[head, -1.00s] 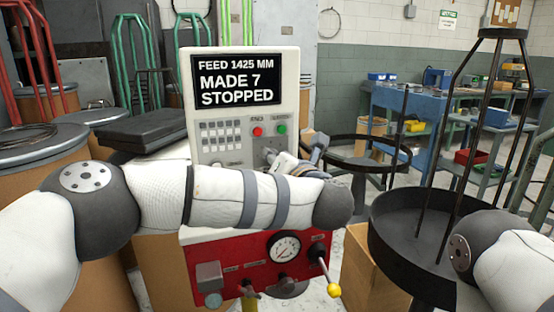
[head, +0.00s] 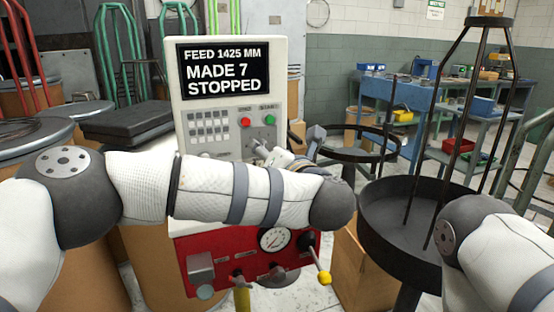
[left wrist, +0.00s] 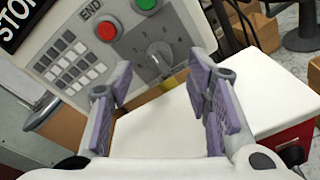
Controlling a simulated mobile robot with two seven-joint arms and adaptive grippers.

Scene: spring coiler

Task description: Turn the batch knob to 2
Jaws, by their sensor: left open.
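The batch knob appears as a grey dial with a pointer (left wrist: 158,52) on the control panel in the left wrist view, beside the red and green buttons. In the head view my left gripper (head: 290,160) is in front of the lower panel and partly hidden by my forearm. The machine's screen (head: 224,72) reads FEED 1425 MM, MADE 7, STOPPED. My right gripper is not seen.
A keypad (head: 210,126), red button (head: 246,122) and green button (head: 270,120) share the panel. The red lower box (head: 215,250) carries a gauge (head: 273,239) and a yellow-tipped lever (head: 324,278). A black round stand (head: 385,215) is at right.

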